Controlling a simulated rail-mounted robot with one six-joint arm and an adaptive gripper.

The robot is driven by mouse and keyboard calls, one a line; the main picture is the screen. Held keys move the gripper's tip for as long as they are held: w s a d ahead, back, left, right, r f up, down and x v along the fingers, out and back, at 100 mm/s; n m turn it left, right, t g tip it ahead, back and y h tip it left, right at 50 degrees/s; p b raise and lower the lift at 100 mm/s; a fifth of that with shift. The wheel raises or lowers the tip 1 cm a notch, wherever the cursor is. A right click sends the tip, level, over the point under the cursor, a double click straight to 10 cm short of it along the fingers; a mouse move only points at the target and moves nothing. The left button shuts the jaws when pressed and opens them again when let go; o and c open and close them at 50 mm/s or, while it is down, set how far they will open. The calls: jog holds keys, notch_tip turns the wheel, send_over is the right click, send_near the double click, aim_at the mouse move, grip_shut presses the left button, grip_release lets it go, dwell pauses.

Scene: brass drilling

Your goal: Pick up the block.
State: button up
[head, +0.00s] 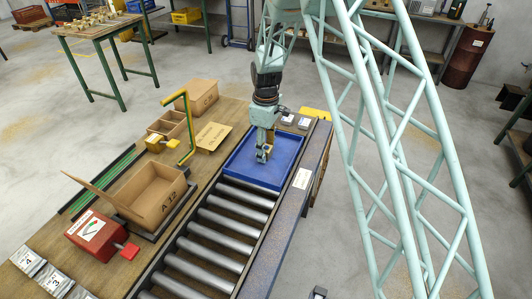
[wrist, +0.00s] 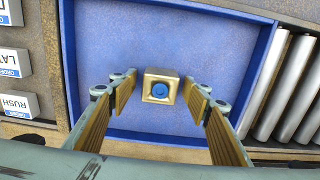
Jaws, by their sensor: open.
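The block (wrist: 161,76) is a small brass-coloured square with a round blue spot in its middle. It lies in the blue tray (wrist: 215,45) in the wrist view. My gripper (wrist: 161,96) is open, with one finger on each side of the block and a visible gap to it on both sides. In the head view my gripper (head: 264,152) points down into the blue tray (head: 236,163). There I cannot clearly tell the block apart from the tan finger pads.
A roller conveyor (head: 218,231) runs from the tray towards the camera. Labelled blocks (wrist: 15,65) lie beyond the tray's left wall in the wrist view.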

dwell(0.4)
jog(key=c, duration=1.4)
jog(key=shift+o, duration=0.2)
jog(key=shift+r, duration=0.1)
jog(key=shift+r+p, duration=0.4)
jog(key=shift+r, duration=1.4)
jog(key=s, duration=0.5)
jog(key=s+a+r, duration=0.1)
jog(key=s, duration=0.4)
jog(key=s+a, duration=0.1)
jog(key=s, duration=0.4)
jog(key=shift+s+a+r+p, duration=0.15)
jog(key=shift+s+p, duration=0.25)
